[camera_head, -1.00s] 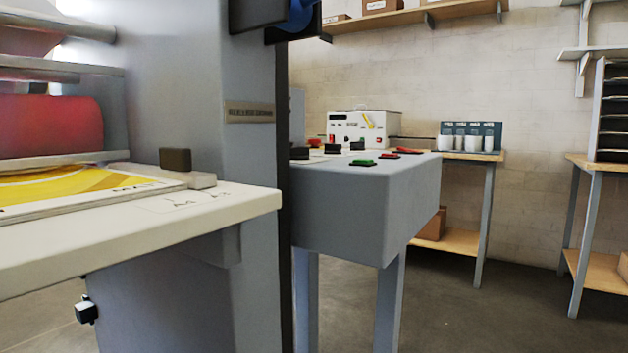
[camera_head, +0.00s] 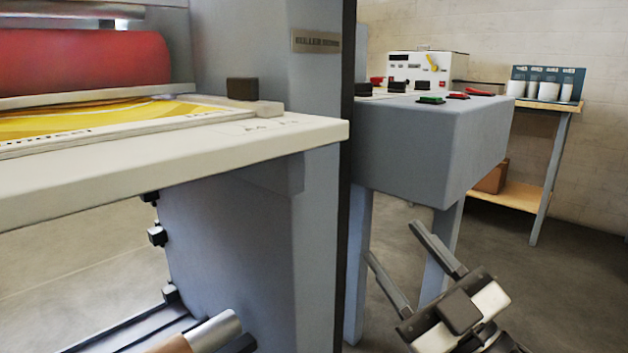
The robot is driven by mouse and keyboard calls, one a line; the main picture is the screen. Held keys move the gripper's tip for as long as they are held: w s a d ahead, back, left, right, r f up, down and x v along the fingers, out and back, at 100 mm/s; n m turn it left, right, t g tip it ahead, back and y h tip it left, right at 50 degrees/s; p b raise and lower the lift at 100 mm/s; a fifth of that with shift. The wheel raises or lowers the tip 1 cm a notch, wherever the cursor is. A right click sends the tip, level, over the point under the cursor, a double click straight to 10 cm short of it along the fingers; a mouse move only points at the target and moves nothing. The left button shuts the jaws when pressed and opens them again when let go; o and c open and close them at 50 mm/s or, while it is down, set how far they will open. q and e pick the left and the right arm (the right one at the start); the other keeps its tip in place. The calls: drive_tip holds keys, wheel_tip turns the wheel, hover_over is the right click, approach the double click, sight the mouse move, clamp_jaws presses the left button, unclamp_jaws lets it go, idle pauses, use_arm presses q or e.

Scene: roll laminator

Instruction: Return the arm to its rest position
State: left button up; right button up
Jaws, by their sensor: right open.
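My right gripper (camera_head: 412,262) is at the lower right of the head view. Its two fingers are spread apart and point up and to the left, with nothing between them. It is in front of the legs of the grey control console (camera_head: 440,150), below the console's box. My left gripper is not in view. The roll laminator (camera_head: 262,190) fills the left, with its red roller (camera_head: 80,60) and pale feed table (camera_head: 180,155). A yellow printed sheet (camera_head: 100,118) lies on the feed table.
Green (camera_head: 431,99) and red buttons are on the console top. A white control box (camera_head: 427,66) stands behind it. A wooden side table (camera_head: 548,106) holds white cups at the back wall. The floor at the right (camera_head: 580,300) is clear. A metal roll end (camera_head: 213,331) shows below the feed table.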

drive_tip(key=s+a+f+m+g+h, duration=0.1)
drive_tip(key=s+f+m+g+h, duration=0.3)
drive_tip(key=f, duration=0.8)
drive_tip(key=s+a+f+m+g+h, duration=0.1)
drive_tip(key=s+f+m+g+h, duration=0.2)
drive_tip(key=s+f+m, duration=0.6)
use_arm(q)
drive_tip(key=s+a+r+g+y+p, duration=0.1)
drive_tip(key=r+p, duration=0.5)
drive_tip(key=p, duration=0.6)
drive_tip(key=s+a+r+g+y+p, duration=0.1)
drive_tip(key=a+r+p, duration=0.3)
drive_tip(key=p, duration=0.8)
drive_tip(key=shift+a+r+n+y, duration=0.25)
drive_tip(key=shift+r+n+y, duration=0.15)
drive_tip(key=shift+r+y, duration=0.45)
use_arm(e)
drive_tip(key=d+r+n+g+h, duration=0.1)
drive_tip(key=d+r+h, duration=0.2)
drive_tip(key=r, duration=0.6)
drive_tip(key=shift+d+n+g+h, duration=0.4)
drive_tip(key=shift+d, duration=0.7)
